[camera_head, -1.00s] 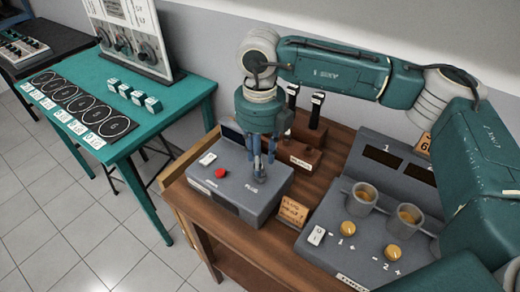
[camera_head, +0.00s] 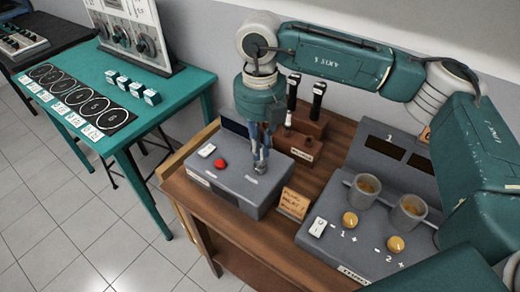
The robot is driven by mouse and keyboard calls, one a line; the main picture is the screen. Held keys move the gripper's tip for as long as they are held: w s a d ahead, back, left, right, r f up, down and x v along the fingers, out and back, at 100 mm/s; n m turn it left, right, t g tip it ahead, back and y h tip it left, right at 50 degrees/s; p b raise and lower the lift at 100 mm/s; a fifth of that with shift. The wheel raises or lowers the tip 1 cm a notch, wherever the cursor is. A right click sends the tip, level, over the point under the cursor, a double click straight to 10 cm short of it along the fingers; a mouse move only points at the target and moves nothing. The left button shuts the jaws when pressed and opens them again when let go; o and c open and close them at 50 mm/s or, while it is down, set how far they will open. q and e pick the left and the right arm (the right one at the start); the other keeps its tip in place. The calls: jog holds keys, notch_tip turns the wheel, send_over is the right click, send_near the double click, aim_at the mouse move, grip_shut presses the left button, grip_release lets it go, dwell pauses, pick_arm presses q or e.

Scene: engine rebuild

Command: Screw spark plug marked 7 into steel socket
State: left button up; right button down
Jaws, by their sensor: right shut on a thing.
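My right gripper (camera_head: 260,164) reaches down over the grey box with the red button. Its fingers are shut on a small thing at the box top. That thing is mostly hidden by the fingers; it appears to be the spark plug, but no mark 7 can be read. The grey box (camera_head: 232,194) stands on the wooden bench, with a pale label beside the fingertips. The steel socket is not clearly visible under the fingers, so I cannot tell how deep the plug sits. My left gripper is not in view.
A brown block (camera_head: 298,148) with black-handled tools stands close behind the gripper. A handwritten card (camera_head: 293,203) is right of the box. A grey console (camera_head: 335,252) with two cups and yellow knobs fills the bench's right. A teal table (camera_head: 183,97) stands at left.

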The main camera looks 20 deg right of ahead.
jog(key=m+b, duration=0.1)
jog(key=m, duration=0.1)
jog(key=shift+f+m, duration=0.1)
jog(key=shift+m, duration=0.2)
jog(key=m, duration=0.3)
jog(key=shift+b, duration=0.4)
jog(key=shift+m+b, duration=0.4)
jog(key=shift+m, duration=0.6)
jog(key=m, duration=0.2)
jog(key=shift+m, duration=0.3)
jog(key=m+b, duration=0.1)
jog(key=m, duration=0.1)
jog(key=shift+m, duration=0.3)
jog(key=shift+m+b, duration=0.35)
jog(key=shift+m, duration=0.75)
jog(key=c, duration=1.7)
grip_release()
jog(key=shift+c, duration=0.2)
